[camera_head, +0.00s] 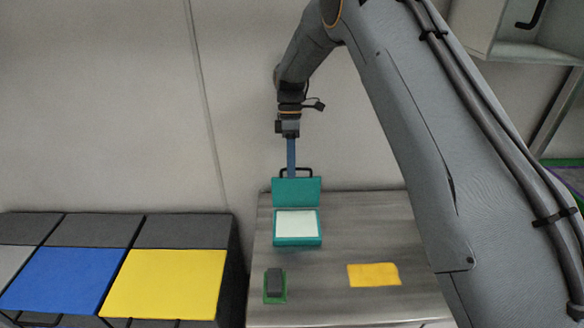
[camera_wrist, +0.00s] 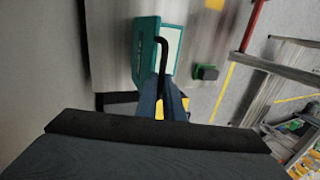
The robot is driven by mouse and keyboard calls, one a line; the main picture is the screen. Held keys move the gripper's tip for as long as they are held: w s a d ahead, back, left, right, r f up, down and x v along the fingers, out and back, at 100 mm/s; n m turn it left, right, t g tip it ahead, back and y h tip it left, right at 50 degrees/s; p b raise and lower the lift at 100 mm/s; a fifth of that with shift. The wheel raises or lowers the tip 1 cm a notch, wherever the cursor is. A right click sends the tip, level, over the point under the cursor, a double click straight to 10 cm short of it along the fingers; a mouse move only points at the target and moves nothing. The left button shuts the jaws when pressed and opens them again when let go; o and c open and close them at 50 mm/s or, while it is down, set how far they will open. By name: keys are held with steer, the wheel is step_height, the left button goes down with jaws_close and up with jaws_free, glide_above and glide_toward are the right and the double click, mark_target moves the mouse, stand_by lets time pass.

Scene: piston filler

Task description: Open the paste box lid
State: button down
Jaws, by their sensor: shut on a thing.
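The teal paste box (camera_head: 297,241) stands on the grey table, with a white surface showing inside it. Its teal lid (camera_head: 297,191) is raised at the back and stands roughly upright, so the box is open. A black handle (camera_head: 296,172) is on the lid. My gripper (camera_head: 291,172) comes down from above with its blue fingers at the handle and is shut on it. In the wrist view the blue fingers (camera_wrist: 162,100) meet the black handle (camera_wrist: 163,58), and the lid (camera_wrist: 145,50) shows beside the white interior.
A dark block on a green base (camera_head: 275,285) and a yellow sheet (camera_head: 373,274) lie on the table (camera_head: 330,300) in front of the box. Blue (camera_head: 62,280) and yellow (camera_head: 168,284) panels top the units at left. A wall stands close behind.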

steer(key=shift+a+f, duration=0.15)
steer(key=shift+a, duration=0.05)
steer(key=c, duration=1.9)
jaws_free()
steer(key=shift+a, duration=0.1)
steer(key=shift+d, duration=0.35)
step_height(320, 180, up, 10)
steer(key=b, duration=0.1)
steer(key=shift+a, duration=0.1)
